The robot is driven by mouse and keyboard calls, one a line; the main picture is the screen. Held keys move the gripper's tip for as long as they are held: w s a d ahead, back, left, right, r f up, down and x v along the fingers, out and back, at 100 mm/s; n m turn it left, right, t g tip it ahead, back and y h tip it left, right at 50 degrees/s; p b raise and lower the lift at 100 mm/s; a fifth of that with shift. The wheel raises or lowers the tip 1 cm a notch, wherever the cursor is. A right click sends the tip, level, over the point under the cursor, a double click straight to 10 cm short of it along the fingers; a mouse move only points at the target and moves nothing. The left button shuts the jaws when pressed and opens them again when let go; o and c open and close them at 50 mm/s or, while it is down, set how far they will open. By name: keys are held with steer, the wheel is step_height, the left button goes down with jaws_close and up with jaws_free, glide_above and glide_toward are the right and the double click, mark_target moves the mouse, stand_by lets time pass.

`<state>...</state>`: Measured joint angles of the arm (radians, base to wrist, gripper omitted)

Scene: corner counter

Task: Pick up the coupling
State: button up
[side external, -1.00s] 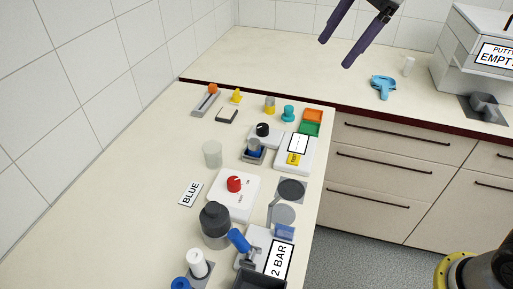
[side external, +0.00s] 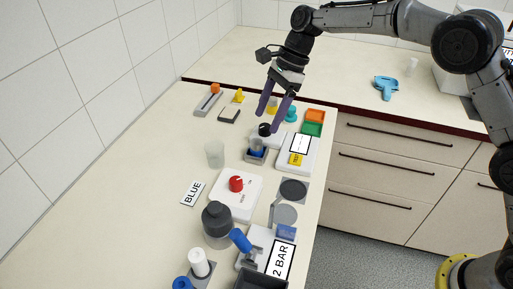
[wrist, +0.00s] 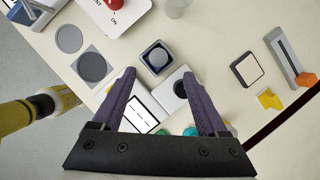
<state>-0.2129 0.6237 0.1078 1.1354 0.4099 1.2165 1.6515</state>
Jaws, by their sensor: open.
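No part is marked as the coupling, and I cannot tell for sure which it is. A short grey and blue round piece (side external: 256,147) stands in a small dark square holder (side external: 254,160); it also shows in the wrist view (wrist: 157,57), just beyond and between my fingertips. A yellow and grey cylinder (side external: 272,104) and a teal round piece (side external: 290,114) stand further back. My gripper (side external: 269,122) is open and empty, its purple fingers pointing down over the counter near the black-knobbed box (side external: 265,138).
A clear cup (side external: 214,154) stands left of the holder, and a box with a red knob (side external: 236,184) is in front. A blue clamp-like tool (side external: 386,87) lies on the back counter. The left counter is mostly clear.

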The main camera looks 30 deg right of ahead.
mark_target(257, 141)
steer(key=shift+s+x, duration=0.2)
steer(key=shift+x, duration=3.35)
steer(key=shift+a+r, duration=0.1)
steer(key=shift+a, duration=0.05)
steer(key=shift+r, duration=0.1)
jaws_close()
